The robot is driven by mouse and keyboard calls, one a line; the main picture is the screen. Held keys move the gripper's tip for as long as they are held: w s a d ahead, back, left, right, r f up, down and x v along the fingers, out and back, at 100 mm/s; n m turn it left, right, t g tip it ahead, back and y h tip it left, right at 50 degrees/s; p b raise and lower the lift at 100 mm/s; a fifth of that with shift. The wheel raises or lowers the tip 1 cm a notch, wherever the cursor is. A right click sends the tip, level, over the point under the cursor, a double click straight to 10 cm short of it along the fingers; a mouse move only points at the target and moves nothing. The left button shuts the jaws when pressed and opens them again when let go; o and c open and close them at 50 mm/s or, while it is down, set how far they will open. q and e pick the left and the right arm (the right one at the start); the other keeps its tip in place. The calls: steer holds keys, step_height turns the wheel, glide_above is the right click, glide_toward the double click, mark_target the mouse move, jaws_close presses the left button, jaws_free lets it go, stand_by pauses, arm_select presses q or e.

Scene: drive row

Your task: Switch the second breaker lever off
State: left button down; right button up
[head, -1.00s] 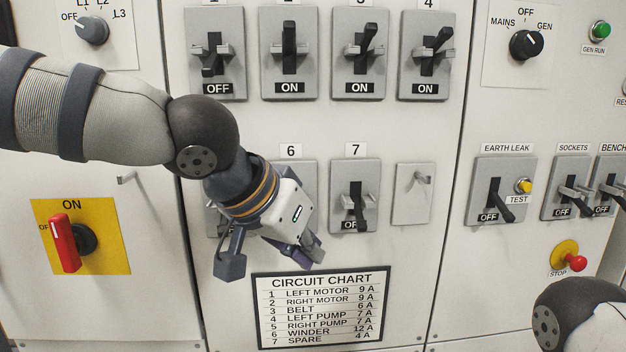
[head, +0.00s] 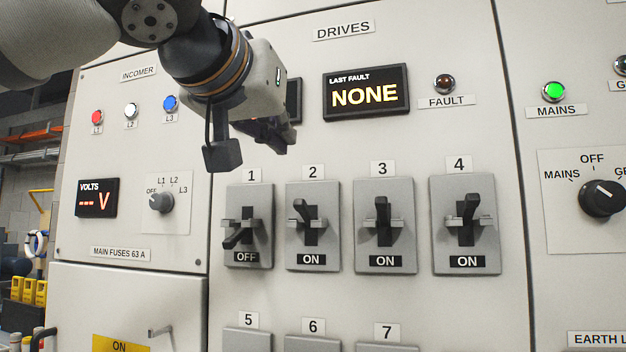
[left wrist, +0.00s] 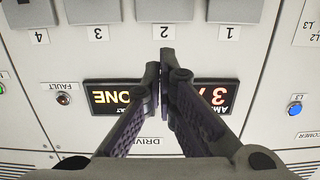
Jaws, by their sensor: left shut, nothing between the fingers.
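The second breaker lever (head: 301,211) is black, tilts upward, and has an ON label below it in the head view. It sits on the grey plate marked 2 (head: 313,259). My left gripper (head: 270,136) is shut and empty, above the breaker row and up left of breaker 2, apart from it. In the left wrist view its closed fingers (left wrist: 161,70) point toward the panel between the two displays, and the picture is upside down. There only the plate edge of breaker 2 (left wrist: 169,10) shows, not its lever. My right gripper is not in view.
Breaker 1 (head: 241,237) is down and reads OFF. Breakers 3 (head: 383,222) and 4 (head: 467,222) are up and read ON. A last-fault display (head: 366,93) reads NONE.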

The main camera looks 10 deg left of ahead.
arm_select(q)
steer(key=shift+a, duration=0.2)
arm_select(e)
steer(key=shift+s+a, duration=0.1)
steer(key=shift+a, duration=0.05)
arm_select(q)
steer(key=b, duration=0.3)
glide_above(306, 215)
steer(key=shift+s+f, duration=0.15)
steer(key=shift+f, duration=0.4)
steer(key=shift+s+f, duration=0.15)
steer(key=shift+f, duration=0.35)
steer(key=shift+s+f, duration=0.8)
steer(key=shift+f, duration=0.15)
steer(key=shift+s+f, duration=0.35)
steer(key=shift+s, duration=0.1)
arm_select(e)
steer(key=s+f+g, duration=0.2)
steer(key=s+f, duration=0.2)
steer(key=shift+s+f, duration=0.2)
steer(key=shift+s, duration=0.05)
